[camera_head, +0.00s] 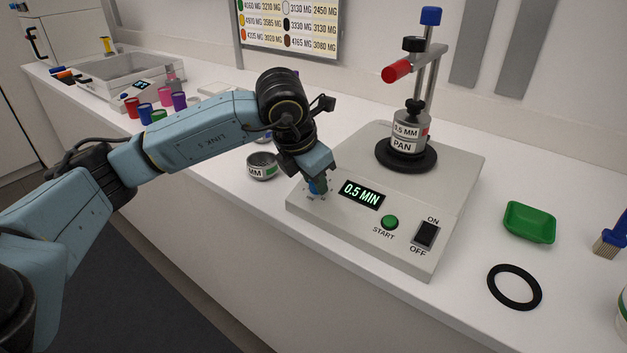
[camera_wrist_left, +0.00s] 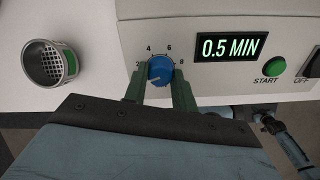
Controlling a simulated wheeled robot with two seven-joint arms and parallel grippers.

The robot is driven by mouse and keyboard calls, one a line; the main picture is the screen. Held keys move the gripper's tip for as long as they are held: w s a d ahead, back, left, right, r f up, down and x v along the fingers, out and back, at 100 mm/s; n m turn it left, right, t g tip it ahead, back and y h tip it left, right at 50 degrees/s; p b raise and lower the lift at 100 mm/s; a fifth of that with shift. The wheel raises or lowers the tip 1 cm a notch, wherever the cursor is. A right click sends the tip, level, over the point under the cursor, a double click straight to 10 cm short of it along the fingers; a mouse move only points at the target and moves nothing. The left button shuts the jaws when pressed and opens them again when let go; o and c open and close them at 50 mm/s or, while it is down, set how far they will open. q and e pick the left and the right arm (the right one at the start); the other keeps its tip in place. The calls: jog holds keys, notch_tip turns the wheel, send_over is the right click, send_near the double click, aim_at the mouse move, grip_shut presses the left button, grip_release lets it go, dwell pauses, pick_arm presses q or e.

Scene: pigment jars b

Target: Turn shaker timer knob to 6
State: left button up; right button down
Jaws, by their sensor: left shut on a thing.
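The sieve shaker (camera_head: 440,210) stands on the bench with its front panel toward me. Its display (camera_head: 362,194) reads 0.5 MIN. The blue timer knob (camera_wrist_left: 160,70) sits at the left of the panel, with the numbers 2, 4, 6 and 8 around it in the left wrist view. My left gripper (camera_wrist_left: 160,88) is shut on the knob, one finger on each side. In the head view my left gripper (camera_head: 317,186) covers most of the knob. The exact pointer position on the knob is too small to tell. My right gripper is not in view.
The green START button (camera_head: 390,222) and ON/OFF switch (camera_head: 425,234) are right of the display. A small sieve (camera_head: 262,166) stands left of the shaker. A stacked pan (camera_head: 407,142) sits on its plate. A green tray (camera_head: 529,222) and black ring (camera_head: 514,287) lie to the right.

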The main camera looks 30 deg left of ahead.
pick_arm(q)
jog(key=shift+m, duration=0.9)
jog(key=m+b, duration=0.1)
jog(key=m, duration=0.2)
jog(key=shift+m, duration=0.4)
jog(key=m+b, duration=0.1)
jog(key=m, duration=0.1)
jog(key=shift+m, duration=0.3)
jog(key=m, duration=0.4)
jog(key=shift+m+b, duration=0.3)
jog(key=m, duration=0.5)
jog(key=shift+w, duration=0.1)
jog(key=m, duration=0.4)
jog(key=shift+m+g+b, duration=0.3)
jog(key=shift+m, duration=1.9)
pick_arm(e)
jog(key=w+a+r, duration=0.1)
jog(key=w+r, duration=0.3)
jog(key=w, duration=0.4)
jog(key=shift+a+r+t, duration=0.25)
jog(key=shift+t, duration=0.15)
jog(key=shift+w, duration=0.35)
